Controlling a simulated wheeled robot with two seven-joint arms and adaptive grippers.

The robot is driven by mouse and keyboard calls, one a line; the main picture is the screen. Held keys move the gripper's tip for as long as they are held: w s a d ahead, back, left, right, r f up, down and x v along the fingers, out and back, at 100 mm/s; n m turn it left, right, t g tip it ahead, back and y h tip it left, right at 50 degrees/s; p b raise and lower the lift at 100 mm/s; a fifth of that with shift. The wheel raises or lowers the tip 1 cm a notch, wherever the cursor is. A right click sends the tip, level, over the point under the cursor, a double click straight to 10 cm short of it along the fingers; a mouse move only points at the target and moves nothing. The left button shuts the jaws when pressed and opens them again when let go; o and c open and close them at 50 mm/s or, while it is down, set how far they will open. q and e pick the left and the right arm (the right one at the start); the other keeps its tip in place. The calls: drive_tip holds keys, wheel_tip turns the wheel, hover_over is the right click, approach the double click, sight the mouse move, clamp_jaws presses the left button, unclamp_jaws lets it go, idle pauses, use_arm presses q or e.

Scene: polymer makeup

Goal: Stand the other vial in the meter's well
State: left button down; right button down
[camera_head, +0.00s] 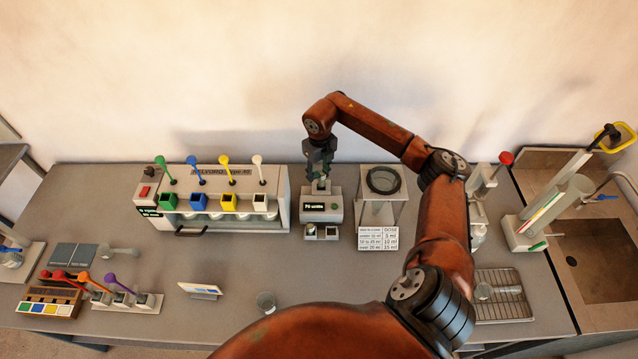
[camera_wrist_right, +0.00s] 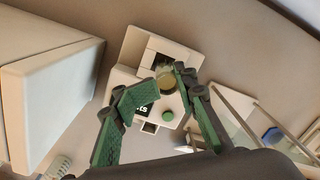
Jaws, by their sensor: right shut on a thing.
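The meter (camera_head: 322,213) is a small pale box with a dark display, standing mid-table near the wall. It also shows in the right wrist view (camera_wrist_right: 128,85), with a green button and a dark square opening at its top. My right gripper (camera_head: 320,180) points down over the meter's top. In the right wrist view its green-padded fingers (camera_wrist_right: 165,85) are shut on a small clear vial with yellowish content (camera_wrist_right: 163,74). The vial is beside or over the dark opening; I cannot tell whether it is inside. My left gripper is not in view.
A dosing machine (camera_head: 222,182) with coloured levers stands left of the meter. A stand with a dark ring (camera_head: 383,182) and a dose card (camera_head: 377,238) are close on the right. A glass beaker (camera_head: 266,302) and a small tilted card (camera_head: 200,290) stand in front.

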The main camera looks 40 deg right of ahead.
sight(320, 182)
drive_tip(key=shift+f, duration=2.35)
drive_tip(key=shift+a+f, duration=0.1)
drive_tip(key=shift+f, duration=0.05)
drive_tip(key=c, duration=1.4)
unclamp_jaws()
drive_tip(key=shift+o, duration=0.2)
wheel_tip(320, 182, up, 12)
drive_tip(key=shift+s+a, duration=0.25)
